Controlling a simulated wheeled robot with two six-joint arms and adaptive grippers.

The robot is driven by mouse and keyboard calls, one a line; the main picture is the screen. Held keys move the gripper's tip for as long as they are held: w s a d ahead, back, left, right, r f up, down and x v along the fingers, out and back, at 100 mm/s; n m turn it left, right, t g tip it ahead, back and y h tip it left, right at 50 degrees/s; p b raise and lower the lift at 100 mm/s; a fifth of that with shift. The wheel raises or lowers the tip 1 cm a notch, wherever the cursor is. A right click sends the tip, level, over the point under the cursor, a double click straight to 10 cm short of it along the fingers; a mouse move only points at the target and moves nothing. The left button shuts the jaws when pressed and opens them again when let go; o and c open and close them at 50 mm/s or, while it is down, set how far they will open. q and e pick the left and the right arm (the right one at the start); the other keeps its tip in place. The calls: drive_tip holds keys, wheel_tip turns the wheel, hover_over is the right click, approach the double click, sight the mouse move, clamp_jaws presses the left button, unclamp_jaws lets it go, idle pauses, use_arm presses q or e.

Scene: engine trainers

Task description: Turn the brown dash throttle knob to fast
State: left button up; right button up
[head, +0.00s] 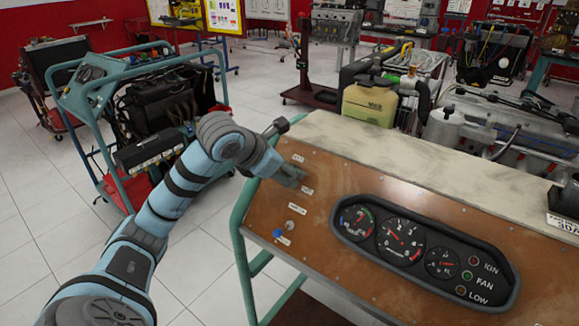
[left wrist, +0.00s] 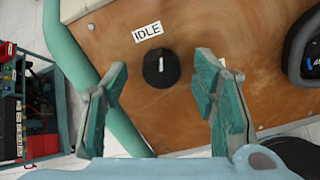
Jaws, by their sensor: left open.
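The brown dash panel (head: 345,165) slopes across the right of the head view. In the left wrist view a round black throttle knob (left wrist: 161,68) with a white pointer mark sits on the brown panel (left wrist: 180,110), beside a white IDLE label (left wrist: 147,31). My left gripper (head: 292,176) is at the panel's left part, over the knob, which it hides in the head view. In the left wrist view the open fingers of my left gripper (left wrist: 163,70) stand on both sides of the knob, with gaps left and right. No FAST label is readable. My right gripper is not in view.
A gauge cluster (head: 425,250) with dials and indicator lights is right of the gripper. A small switch (head: 290,225) and a blue piece (head: 278,233) are lower on the panel. A green tube frame (head: 238,225) edges the panel. A trolley (head: 160,110) stands left.

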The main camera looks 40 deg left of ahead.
use_arm(q)
drive_tip(key=shift+x, duration=0.85)
drive_tip(key=shift+s+d, duration=0.1)
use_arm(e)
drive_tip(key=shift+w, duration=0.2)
